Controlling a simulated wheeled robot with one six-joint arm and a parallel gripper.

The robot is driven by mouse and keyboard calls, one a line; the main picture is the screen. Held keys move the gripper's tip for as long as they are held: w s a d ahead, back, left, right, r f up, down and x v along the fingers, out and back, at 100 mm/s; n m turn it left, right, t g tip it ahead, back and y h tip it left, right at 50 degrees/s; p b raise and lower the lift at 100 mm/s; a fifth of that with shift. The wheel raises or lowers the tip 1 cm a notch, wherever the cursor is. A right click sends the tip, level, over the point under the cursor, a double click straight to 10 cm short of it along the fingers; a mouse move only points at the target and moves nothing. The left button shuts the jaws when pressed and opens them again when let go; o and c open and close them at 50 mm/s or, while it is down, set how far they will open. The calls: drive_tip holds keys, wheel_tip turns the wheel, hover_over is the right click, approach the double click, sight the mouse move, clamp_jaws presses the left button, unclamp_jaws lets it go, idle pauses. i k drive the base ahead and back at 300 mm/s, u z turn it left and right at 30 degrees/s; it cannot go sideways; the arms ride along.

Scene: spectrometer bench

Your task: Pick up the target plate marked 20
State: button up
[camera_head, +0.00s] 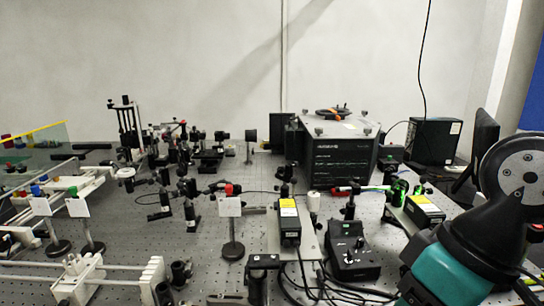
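Several small white plates stand upright on posts with round dark bases. One with a red top (229,206) is near the middle of the bench. One with a blue top (41,206) and one with a green top (77,208) stand side by side at the left. I cannot read any number on them, so I cannot tell which is marked 20. My arm shows at the lower right, with a grey and black joint and a teal link. My gripper is not in view.
A perforated optical bench (130,228) carries many dark mounts. White racks (152,280) stand at the lower left. A black control box (352,252) with cables and a large black instrument (338,160) stand right of the red-topped plate. Bare bench lies left of that plate.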

sight(77, 206)
drive_tip(key=u, duration=1.35)
drive_tip(key=k, duration=0.55)
drive_tip(key=u, duration=1.05)
drive_tip(key=i, duration=1.35)
drive_tip(key=z, duration=0.6)
drive_tip(key=i, duration=0.65)
drive_tip(key=z, duration=0.6)
